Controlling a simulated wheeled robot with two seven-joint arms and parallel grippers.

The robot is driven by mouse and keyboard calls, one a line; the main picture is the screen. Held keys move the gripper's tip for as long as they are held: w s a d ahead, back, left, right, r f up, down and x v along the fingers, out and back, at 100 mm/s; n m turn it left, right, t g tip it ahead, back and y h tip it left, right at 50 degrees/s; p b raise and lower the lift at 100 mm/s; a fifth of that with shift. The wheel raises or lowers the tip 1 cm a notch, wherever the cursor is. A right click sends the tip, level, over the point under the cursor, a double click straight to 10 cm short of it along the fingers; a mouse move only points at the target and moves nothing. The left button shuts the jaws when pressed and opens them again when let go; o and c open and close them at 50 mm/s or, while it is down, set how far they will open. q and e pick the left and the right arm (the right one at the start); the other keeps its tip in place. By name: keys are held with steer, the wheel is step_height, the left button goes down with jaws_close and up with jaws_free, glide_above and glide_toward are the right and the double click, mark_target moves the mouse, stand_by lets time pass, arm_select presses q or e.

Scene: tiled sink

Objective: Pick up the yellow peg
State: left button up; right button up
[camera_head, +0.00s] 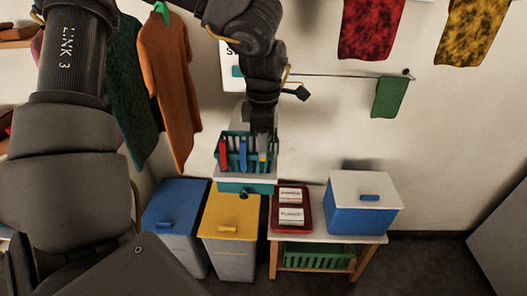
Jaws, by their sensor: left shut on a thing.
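The teal basket (232,137) stands on a white-topped stand against the wall. A red peg (223,154) and a blue peg (243,154) are clipped on its front side. The yellow peg (263,155) is at the basket's right front, directly below my left gripper (263,134). My left gripper points down and is shut on the yellow peg; its fingertips are small and dark here. I cannot tell whether the peg still touches the basket. My right gripper is not in view.
Below stand a blue-lidded bin (176,203) and a yellow-lidded bin (231,215). A low table (325,239) carries a red tray (275,222) with white boxes and a blue box with a white lid (362,215). Clothes and a rail (335,76) hang along the wall.

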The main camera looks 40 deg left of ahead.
arm_select(q)
step_height(320, 180, up, 15)
steer(key=p, duration=0.2)
stand_by(0.8)
